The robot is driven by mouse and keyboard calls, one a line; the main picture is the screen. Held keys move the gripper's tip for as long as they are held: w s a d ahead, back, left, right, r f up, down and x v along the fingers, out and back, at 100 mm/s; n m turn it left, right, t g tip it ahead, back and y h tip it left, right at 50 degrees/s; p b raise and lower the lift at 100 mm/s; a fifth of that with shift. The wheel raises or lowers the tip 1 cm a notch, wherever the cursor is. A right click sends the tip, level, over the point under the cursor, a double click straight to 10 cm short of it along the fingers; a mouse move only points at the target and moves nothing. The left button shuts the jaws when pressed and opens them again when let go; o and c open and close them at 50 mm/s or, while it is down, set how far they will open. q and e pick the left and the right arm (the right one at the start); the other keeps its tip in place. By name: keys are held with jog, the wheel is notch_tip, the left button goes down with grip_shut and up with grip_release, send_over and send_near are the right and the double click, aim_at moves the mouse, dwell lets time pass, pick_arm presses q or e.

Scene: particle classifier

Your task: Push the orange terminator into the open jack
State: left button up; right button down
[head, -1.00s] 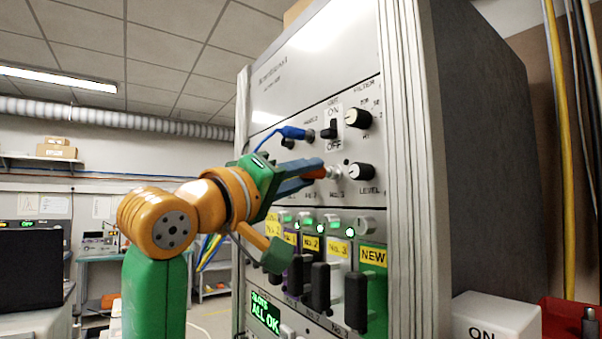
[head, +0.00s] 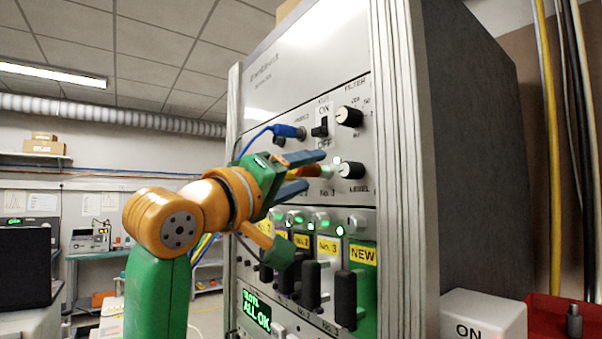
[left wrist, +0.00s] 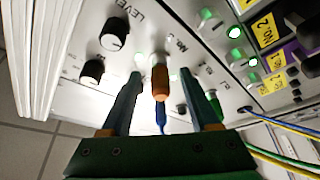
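The orange terminator (head: 308,171) is at the jack (head: 327,171) on the rack's upper panel, left of the LEVEL knob. In the left wrist view the terminator (left wrist: 160,84) points straight at the panel, its front end meeting the jack's metal collar; no gap shows. My left gripper (head: 314,170) is open, with one blue finger above the terminator and one below. In the left wrist view the fingers (left wrist: 162,74) stand clear on both sides of it. My right gripper is not in view.
A blue plug (head: 288,131) with a cable sits in the panel up and left of the terminator. The ON/OFF switch (head: 320,128) and LEVEL knob (head: 351,170) are close by. Black-handled modules (head: 346,298) line the row below. A small display (head: 257,309) reads ALL OK.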

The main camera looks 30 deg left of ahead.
pick_arm(q)
jog(key=b+v, duration=0.4)
jog(key=v, duration=0.3)
jog(key=shift+c, duration=0.2)
